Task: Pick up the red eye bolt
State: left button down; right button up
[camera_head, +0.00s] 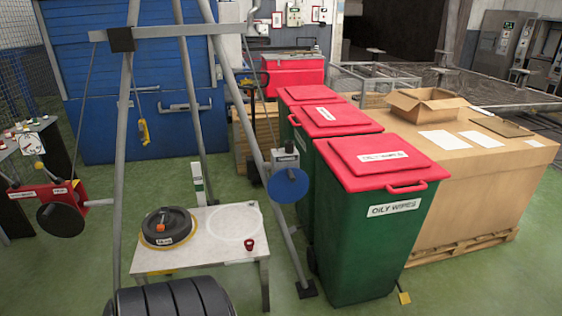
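A small red object (249,244), which looks like the red eye bolt, stands on the white table (205,257) near its front right corner. It is too small to make out its ring. A black round disc (167,229) with an orange knob-like piece (161,228) on top sits on the left side of the same table, on a yellowish ring. A pale white circle (238,222) marks the table top behind the red object. Neither of my grippers is in view.
Grey frame legs (122,150) rise around the table; one stands just right of it. A dark ribbed roller-like thing (172,299) is in front. Green bins with red lids (372,220) stand right. A red device with a black disc (62,207) is left.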

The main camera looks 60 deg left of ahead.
aim_at(249, 248)
jog(key=j+u, duration=0.1)
jog(key=u, duration=2.1)
